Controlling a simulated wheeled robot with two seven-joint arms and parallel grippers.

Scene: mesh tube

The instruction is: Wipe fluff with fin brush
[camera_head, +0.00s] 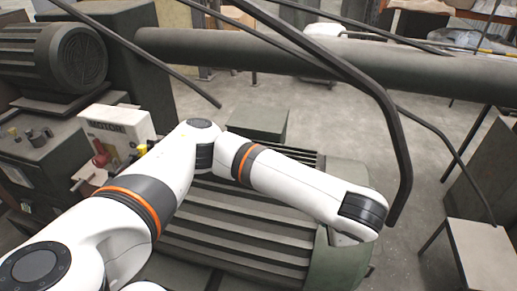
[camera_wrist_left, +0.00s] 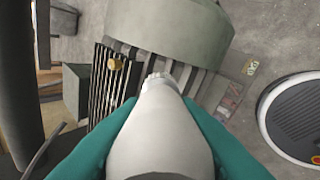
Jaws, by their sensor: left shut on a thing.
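In the left wrist view my left gripper (camera_wrist_left: 158,145) has teal fingers shut on a pale grey-white tapered thing, which I take for the fin brush (camera_wrist_left: 160,120). Its narrow ribbed tip (camera_wrist_left: 158,78) points toward the dark fins (camera_wrist_left: 103,85) of a motor. A small yellow-brown lump (camera_wrist_left: 115,64) shows on the fins; I cannot tell if it is fluff. In the head view my left arm reaches over the finned green motor (camera_head: 240,226), and its gripper is hidden behind the wrist. Whether the brush touches the fins is unclear. My right gripper is not in view.
A thick green pipe (camera_head: 300,53) runs across the back. Dark bent bars (camera_head: 385,110) hang near the wrist. A control box (camera_head: 118,130) and a second motor (camera_head: 65,52) stand at left. A small table (camera_head: 485,255) is at right; the concrete floor (camera_head: 420,180) between is open.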

